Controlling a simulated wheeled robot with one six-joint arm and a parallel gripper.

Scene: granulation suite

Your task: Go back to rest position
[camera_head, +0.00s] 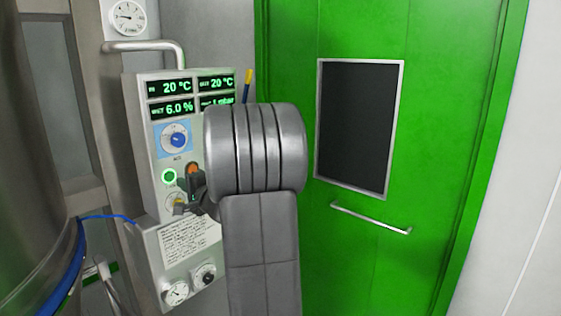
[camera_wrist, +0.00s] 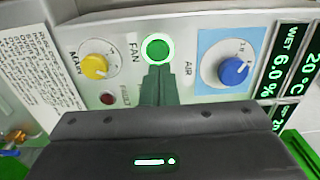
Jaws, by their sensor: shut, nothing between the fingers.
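My gripper (camera_wrist: 157,72) is shut and empty. In the wrist view its fingertips are just below the green-lit FAN button (camera_wrist: 157,48), in front of the control panel (camera_wrist: 185,92); I cannot tell whether they touch it. In the head view the lit button (camera_head: 169,176) shows left of my gripper (camera_head: 190,178), which is partly hidden by my arm. The blue AIR knob (camera_wrist: 233,71) is right of the fingers. The yellow MAIN knob (camera_wrist: 95,67) is left of them, and the dark red FAULT lamp (camera_wrist: 107,98) is lower left.
Green displays (camera_head: 177,87) top the panel. Below is a box (camera_head: 180,250) with a printed notice and dials. A large steel vessel (camera_head: 30,150) stands at the left. A closed green door (camera_head: 430,120) with a dark window (camera_head: 355,125) and handle (camera_head: 370,217) is at the right.

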